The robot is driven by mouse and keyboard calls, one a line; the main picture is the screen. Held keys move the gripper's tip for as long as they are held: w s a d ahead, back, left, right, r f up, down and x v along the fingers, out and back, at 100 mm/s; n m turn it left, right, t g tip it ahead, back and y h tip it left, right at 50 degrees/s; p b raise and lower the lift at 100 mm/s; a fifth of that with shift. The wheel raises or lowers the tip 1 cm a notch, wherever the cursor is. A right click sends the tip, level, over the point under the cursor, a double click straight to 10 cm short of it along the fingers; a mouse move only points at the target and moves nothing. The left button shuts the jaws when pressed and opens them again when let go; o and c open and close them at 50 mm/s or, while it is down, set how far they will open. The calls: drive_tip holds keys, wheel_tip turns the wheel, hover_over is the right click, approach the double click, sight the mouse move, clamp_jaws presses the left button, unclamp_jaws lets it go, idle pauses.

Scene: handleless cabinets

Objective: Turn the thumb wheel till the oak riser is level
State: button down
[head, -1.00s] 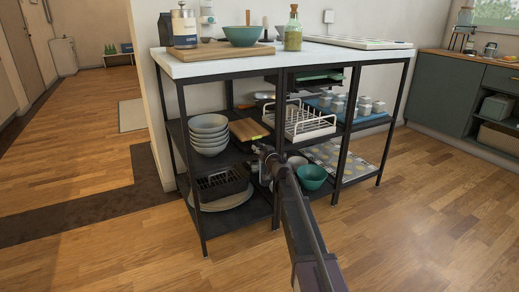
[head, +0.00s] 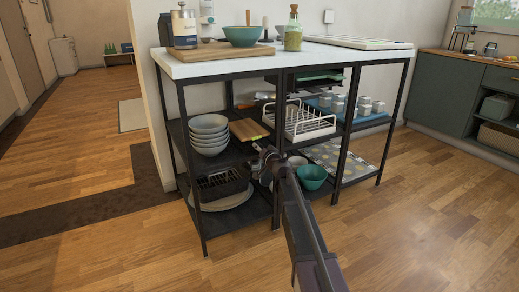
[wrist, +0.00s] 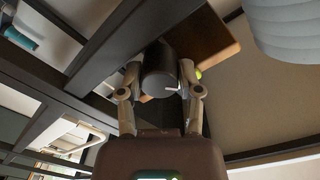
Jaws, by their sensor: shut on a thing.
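The oak riser (head: 248,129) sits on the middle shelf of the rack, right of a bowl stack; its underside edge shows brown in the wrist view (wrist: 208,38). From the head view I cannot tell whether it is level. The thumb wheel (wrist: 159,82) is a dark cylinder with a short white mark pointing right. My gripper (wrist: 160,88) is shut on it, one finger on each side; in the head view my gripper (head: 264,152) is just below the riser's front and hides the wheel. A small yellow-green spot (wrist: 198,74) shows beside the right finger, partly hidden.
Stacked bowls (head: 209,134) stand left of the riser, a white wire rack (head: 306,122) right of it. A black rack (head: 221,184) and a teal bowl (head: 312,177) are on the lower shelf. Dark frame posts (head: 278,150) stand close to my gripper. The floor in front is clear.

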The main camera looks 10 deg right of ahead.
drive_tip(key=shift+w+a+m, duration=0.1)
drive_tip(key=shift+m, duration=0.3)
drive_tip(key=shift+c, duration=1.3)
unclamp_jaws()
drive_tip(key=shift+n, duration=0.3)
